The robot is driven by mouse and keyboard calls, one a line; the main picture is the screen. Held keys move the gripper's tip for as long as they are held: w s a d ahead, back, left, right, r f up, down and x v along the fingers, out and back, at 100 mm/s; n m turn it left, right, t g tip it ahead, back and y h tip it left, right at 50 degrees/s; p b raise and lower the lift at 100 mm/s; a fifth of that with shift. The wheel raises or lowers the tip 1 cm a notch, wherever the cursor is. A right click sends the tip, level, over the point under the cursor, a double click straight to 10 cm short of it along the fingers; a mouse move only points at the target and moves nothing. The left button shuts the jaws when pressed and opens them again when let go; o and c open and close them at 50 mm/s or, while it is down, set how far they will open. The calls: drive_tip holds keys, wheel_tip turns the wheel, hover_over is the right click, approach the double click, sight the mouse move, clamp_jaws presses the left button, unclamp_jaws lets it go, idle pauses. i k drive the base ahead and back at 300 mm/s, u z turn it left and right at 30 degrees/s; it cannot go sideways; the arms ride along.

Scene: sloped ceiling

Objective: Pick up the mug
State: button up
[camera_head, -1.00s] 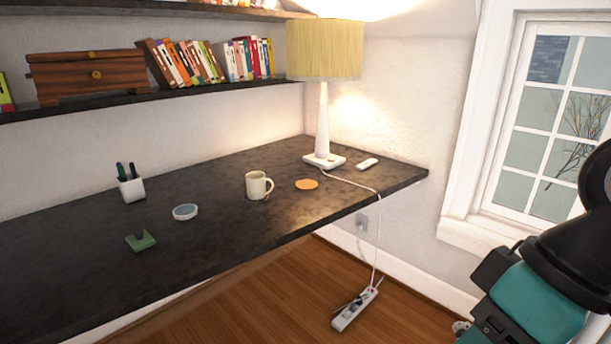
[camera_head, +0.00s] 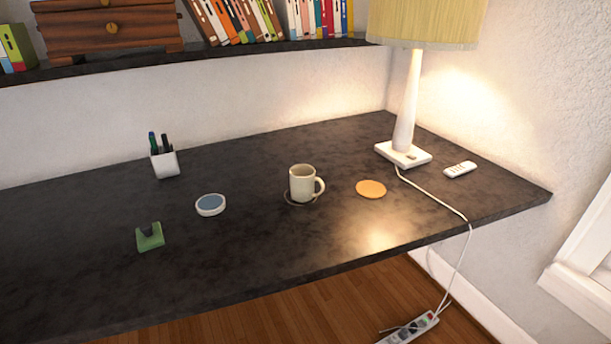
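A cream mug (camera_head: 302,184) stands upright near the middle of the dark desk (camera_head: 250,250). Its handle points right. A thin dark ring shows around its base; I cannot tell whether it is a coaster. My gripper is not in view, and no part of my arm shows now.
An orange disc (camera_head: 371,189) lies right of the mug, and a blue-topped round thing (camera_head: 210,205) lies left. A lamp (camera_head: 405,110), a remote (camera_head: 460,169), a pen cup (camera_head: 164,165) and a green item (camera_head: 150,237) also stand or lie there. A shelf (camera_head: 330,43) hangs above.

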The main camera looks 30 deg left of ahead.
sight(303, 178)
drive_tip(key=u, duration=0.3)
drive_tip(key=i, duration=0.65)
drive_tip(key=u, duration=1.15)
drive_tip(key=i, duration=0.7)
drive_tip(key=u, duration=0.75)
